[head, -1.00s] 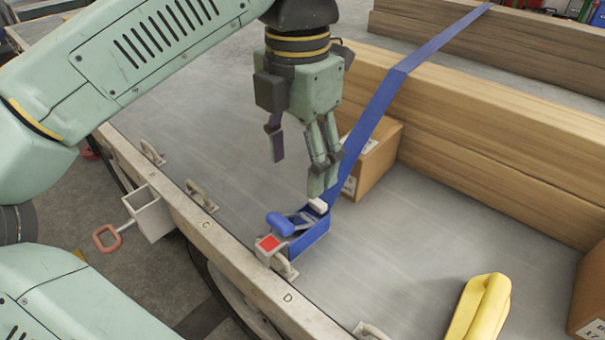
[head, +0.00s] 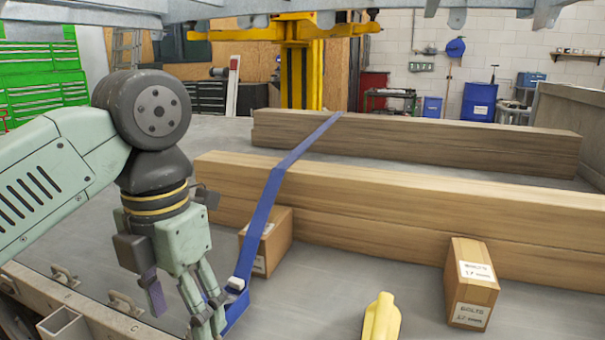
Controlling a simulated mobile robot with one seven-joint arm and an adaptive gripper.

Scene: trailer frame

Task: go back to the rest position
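My gripper (head: 184,322) hangs pointing down over the trailer bed at the lower left. Its fingers are spread apart, with nothing seen between them. A blue strap (head: 262,215) runs over the timber stacks and down to the bed just right of my gripper. The strap's low end, with a small pale piece (head: 236,284), sits right beside the fingers in the picture. I cannot tell whether they touch. The ratchet at that end is mostly hidden or out of frame.
Timber stacks (head: 400,205) lie across the bed, with another stack (head: 420,145) behind. Cardboard boxes stand by the near stack, one behind the strap (head: 270,240) and one at right (head: 470,282). A yellow object (head: 381,318) lies at the front. A yellow lift post (head: 300,75) stands behind.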

